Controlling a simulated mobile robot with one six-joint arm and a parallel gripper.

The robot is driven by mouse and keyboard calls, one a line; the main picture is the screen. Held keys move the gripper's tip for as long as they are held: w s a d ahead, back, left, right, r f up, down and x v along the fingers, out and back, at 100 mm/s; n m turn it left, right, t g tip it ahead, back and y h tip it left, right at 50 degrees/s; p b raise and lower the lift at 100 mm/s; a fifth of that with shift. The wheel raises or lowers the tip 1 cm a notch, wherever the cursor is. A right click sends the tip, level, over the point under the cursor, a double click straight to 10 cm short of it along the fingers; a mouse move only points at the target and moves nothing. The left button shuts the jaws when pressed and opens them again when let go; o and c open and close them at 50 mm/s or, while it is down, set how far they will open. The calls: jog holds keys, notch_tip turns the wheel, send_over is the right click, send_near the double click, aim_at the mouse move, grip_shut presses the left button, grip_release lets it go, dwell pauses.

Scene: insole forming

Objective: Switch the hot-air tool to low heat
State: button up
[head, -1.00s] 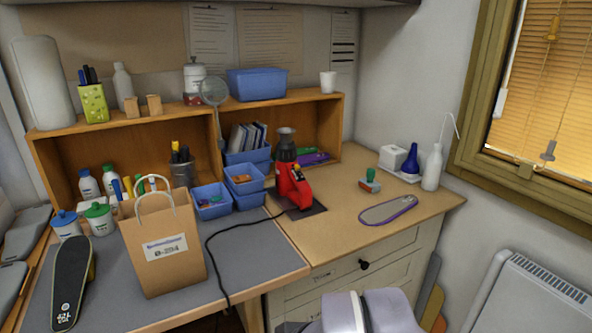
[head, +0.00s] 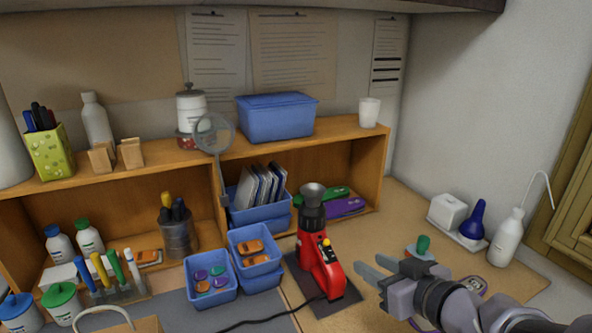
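The hot-air tool (head: 316,262) is red with a dark collar and a grey, cup-like nozzle pointing up. It stands upright on a dark mat (head: 344,296) on the wooden worktop.
Blue bins (head: 211,291) stand left of the tool, and a black cable (head: 262,321) runs left from its base. A green-handled stamp (head: 422,245) stands behind my gripper. A white bottle (head: 507,238) stands at right.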

aim_at(328, 242)
jog(key=p+x, duration=0.1)
jog(key=x, duration=0.4)
jog(key=p+x, duration=0.1)
jog(key=x, duration=0.4)
jog(key=p+x, duration=0.1)
jog(key=x, duration=0.4)
jog(key=shift+s+a+f, duration=0.1)
jog(key=shift+a+f, duration=0.1)
jog(key=shift+a, duration=0.1)
jog(key=shift+w+a, duration=0.15)
jog(key=shift+w, duration=0.25)
grip_shut()
